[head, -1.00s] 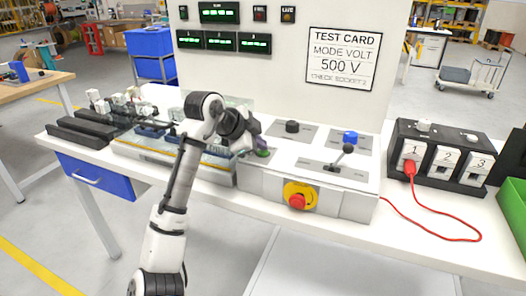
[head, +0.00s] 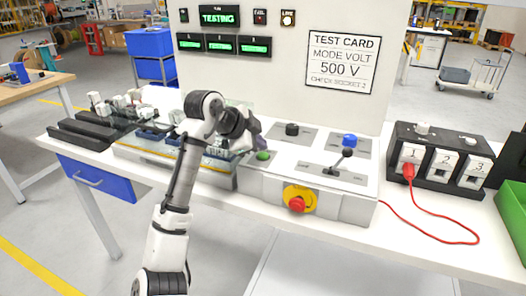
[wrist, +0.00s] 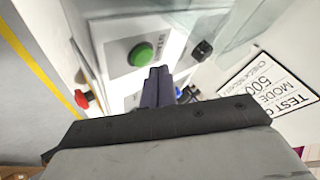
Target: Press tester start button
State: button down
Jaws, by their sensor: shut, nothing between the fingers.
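The green start button (head: 263,155) sits at the left end of the white tester console (head: 330,203). In the wrist view the green button (wrist: 142,53) is in plain sight just beyond my gripper (wrist: 158,72), whose fingers are shut with nothing between them. The fingertips are apart from the button, a little beside and above it. In the head view my gripper (head: 250,138) is partly hidden by my wrist. The main display (head: 219,16) above the console reads TESTING, and the three smaller displays (head: 221,45) are lit green. The LIVE lamp (head: 288,18) glows.
A clear cover stands at the left. A red cable (head: 440,215) runs from socket 1 of the socket box (head: 440,157).

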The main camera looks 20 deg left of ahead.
aim_at(259, 155)
jog(key=shift+r, duration=0.1)
notch_tip(259, 155, up, 5)
jog(key=p, duration=0.4)
dwell(0.3)
dwell(0.6)
